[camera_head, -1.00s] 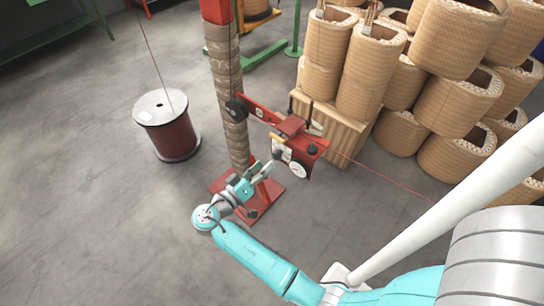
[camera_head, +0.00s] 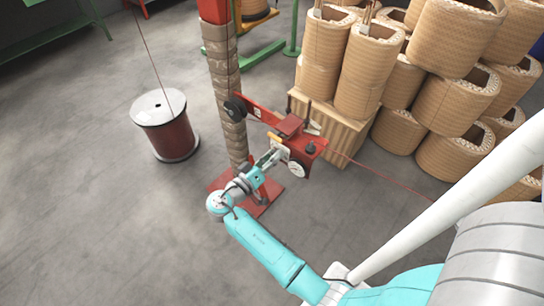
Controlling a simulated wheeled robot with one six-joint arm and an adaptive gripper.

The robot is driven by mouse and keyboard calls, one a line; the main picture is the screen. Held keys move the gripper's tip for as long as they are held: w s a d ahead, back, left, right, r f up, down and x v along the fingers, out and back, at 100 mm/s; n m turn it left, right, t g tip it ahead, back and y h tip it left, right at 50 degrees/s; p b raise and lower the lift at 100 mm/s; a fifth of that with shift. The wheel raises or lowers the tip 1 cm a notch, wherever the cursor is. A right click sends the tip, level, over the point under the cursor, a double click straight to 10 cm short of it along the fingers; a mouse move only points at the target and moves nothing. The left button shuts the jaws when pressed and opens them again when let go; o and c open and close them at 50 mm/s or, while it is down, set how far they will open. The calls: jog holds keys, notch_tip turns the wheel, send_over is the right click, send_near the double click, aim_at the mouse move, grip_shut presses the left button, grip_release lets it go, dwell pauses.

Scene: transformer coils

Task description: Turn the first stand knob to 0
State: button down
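The first stand is a red post wrapped in tan material (camera_head: 226,90) on a red base plate. A red device (camera_head: 292,130) is mounted on its side arm. The device has a pale front plate, a white round dial (camera_head: 297,170) and a small black knob (camera_head: 311,147). I cannot tell which part is the task's knob, and no scale marks are readable. My gripper (camera_head: 275,155) is at the pale front plate, left of the white dial. Its fingertips overlap the plate in view. Contact and finger opening are too small to tell.
A black wheel (camera_head: 235,108) sits on the stand's side arm. A red wire runs from the device to the right. A wire spool (camera_head: 165,128) stands on the floor at left. Tan coils (camera_head: 455,110) are stacked at right.

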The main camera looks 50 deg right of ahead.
jog(key=shift+n, duration=0.3)
jog(key=n, duration=0.9)
jog(key=shift+w+f, duration=0.1)
jog(key=shift+n, duration=0.3)
dwell(0.3)
jog(key=c, duration=0.8)
grip_release()
jog(key=a, duration=1.2)
jog(key=shift+s, duration=0.25)
